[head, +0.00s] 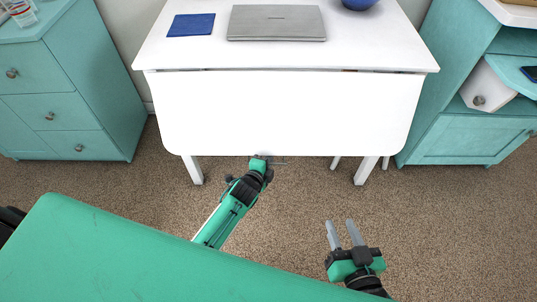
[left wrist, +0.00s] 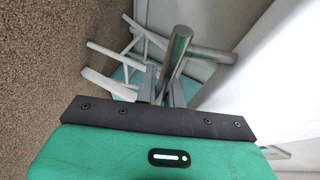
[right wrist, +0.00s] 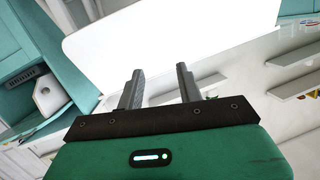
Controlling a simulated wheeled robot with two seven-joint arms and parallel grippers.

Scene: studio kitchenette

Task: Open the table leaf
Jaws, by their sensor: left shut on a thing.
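The white table leaf (head: 285,112) slopes down from the front edge of the white table (head: 210,55); its exact angle is hard to tell. My left gripper (head: 263,161) is at the middle of the leaf's lower edge. It is shut on a metal bar handle (head: 279,163). The left wrist view shows the handle (left wrist: 174,58) between the fingers, with the leaf's pale face (left wrist: 265,75) at the right. My right gripper (head: 347,236) is open and empty, low and to the right, apart from the leaf. Its spread fingers (right wrist: 160,85) show in the right wrist view.
A closed laptop (head: 277,22), a blue book (head: 191,24) and a blue bowl (head: 359,3) stand on the fixed tabletop. Teal drawers (head: 60,115) stand at left and a teal cabinet (head: 470,143) at right. Carpet (head: 310,200) in front of the table is clear.

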